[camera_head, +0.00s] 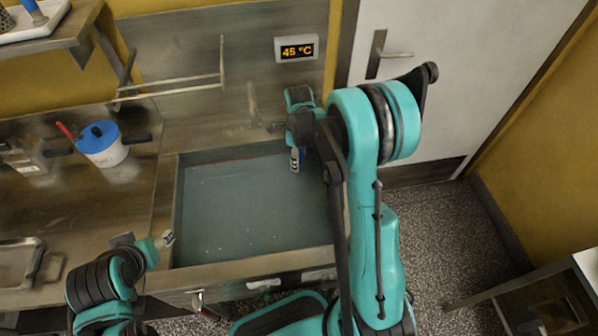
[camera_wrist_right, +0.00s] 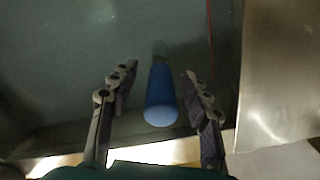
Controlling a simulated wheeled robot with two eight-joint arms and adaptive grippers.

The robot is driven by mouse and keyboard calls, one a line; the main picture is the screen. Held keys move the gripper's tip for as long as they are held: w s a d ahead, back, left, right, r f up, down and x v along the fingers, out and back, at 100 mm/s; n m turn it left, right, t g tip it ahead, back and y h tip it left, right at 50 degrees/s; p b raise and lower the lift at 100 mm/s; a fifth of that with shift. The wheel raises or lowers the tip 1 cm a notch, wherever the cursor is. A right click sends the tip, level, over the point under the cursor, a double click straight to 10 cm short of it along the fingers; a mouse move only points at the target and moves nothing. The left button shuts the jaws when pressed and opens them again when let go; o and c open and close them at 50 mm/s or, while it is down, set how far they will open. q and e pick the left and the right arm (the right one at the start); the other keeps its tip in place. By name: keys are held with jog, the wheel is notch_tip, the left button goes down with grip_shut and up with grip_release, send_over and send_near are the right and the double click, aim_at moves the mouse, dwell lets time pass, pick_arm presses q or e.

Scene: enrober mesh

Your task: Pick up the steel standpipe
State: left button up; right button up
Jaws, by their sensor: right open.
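A blue-topped upright cylinder (camera_wrist_right: 161,98), which I take to be the standpipe, stands in the sink basin in the right wrist view. Its upper part is blue with a rounded, paler end; a darker part beyond it fades into the water, and I see no clear bare steel. My right gripper (camera_wrist_right: 157,74) is open, with one finger on each side of the cylinder and a visible gap to both. In the head view the right gripper (camera_head: 295,160) is at the basin's back right. My left gripper (camera_head: 166,238) hangs by the basin's front left corner, its jaws too small to judge.
The water-filled basin (camera_head: 178,215) has a steel rim. A white pot (camera_head: 110,154) with a blue lid stands on the counter at left. A temperature display (camera_head: 297,49) and a wire rail (camera_head: 170,87) are on the back wall. The basin's middle is clear.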

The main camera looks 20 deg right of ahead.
notch_tip(320, 180, down, 3)
jog(key=shift+r+b, duration=0.15)
jog(key=shift+b, duration=0.15)
jog(key=shift+r, duration=0.1)
grip_shut()
